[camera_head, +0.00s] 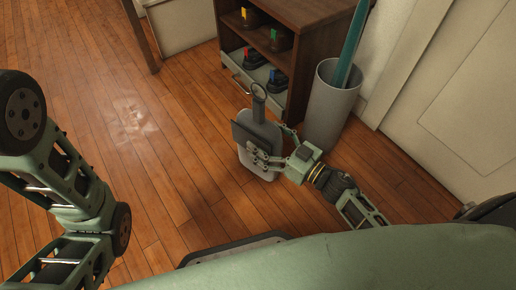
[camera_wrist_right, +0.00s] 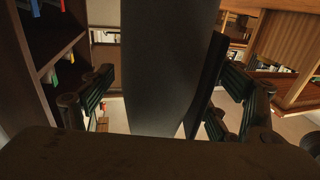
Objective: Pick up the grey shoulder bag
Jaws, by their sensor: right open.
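The grey shoulder bag (camera_head: 246,131) is in the middle of the head view, upright, with a loop or handle at its top. In the right wrist view the bag (camera_wrist_right: 160,65) is a broad grey slab between the fingers. My right gripper (camera_head: 276,147) is open, with its fingers on either side of the bag. In the wrist view the right finger's dark pad lies close along the bag; whether it touches, I cannot tell. A gap shows between the left finger and the bag. Part of the bag is hidden behind the near finger. My left gripper is out of view.
A brown shelf unit (camera_head: 296,15) with several dark items with coloured parts stands just behind the bag. A grey bin (camera_head: 328,112) holding a long teal object stands to the right of it. A pale door (camera_head: 475,110) is at the right. The wooden floor (camera_head: 130,120) to the left is clear.

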